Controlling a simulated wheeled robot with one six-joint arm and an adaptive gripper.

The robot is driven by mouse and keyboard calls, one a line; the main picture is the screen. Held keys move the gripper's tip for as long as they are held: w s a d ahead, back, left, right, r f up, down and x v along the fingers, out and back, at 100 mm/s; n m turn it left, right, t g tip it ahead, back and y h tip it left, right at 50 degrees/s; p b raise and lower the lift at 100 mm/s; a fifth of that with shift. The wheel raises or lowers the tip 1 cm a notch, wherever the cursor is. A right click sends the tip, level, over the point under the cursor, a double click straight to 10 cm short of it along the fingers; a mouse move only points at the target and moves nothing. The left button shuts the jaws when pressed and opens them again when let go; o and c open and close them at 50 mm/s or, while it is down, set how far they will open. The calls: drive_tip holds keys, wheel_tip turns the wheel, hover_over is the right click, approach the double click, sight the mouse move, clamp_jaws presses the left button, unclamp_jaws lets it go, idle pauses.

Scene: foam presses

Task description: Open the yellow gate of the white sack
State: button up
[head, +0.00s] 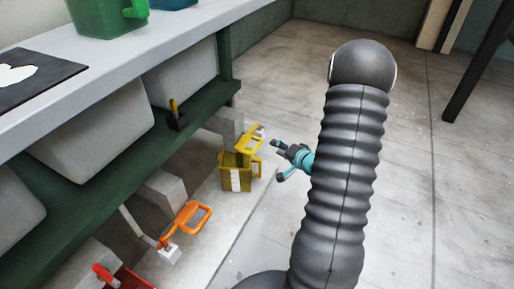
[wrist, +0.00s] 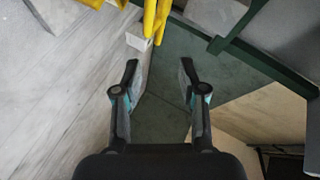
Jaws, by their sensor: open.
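The yellow gate (head: 250,138) is a looped handle at the end of a grey spout (head: 224,124), above a yellow bucket. A pale sack (head: 183,75) sits above that spout on the green rack; the join between them is hidden. My gripper (head: 280,160) is open and empty to the right of the gate, apart from it, with its fingers pointing toward the rack. In the wrist view, my gripper's open fingers (wrist: 158,72) stand below the yellow handle (wrist: 155,18) and a small white block (wrist: 138,42) beside it. The handle is cut off by the top edge.
The yellow bucket (head: 232,180) with a white stripe stands on the floor under the gate. An orange gate (head: 188,220) and a red bucket (head: 125,279) are nearer. The green rack beam (head: 150,140) runs along the left.

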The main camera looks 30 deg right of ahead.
sight(258, 145)
wheel_tip(258, 145, down, 4)
drive_tip(key=s+m+t+y, duration=0.2)
drive_tip(key=m, duration=0.1)
drive_tip(key=x, duration=0.4)
drive_tip(key=b+x, duration=0.1)
drive_tip(key=x, duration=0.8)
drive_tip(key=shift+a+f+b, duration=0.1)
drive_tip(key=shift+f+b, duration=0.25)
drive_tip(key=shift+f, duration=0.05)
clamp_jaws()
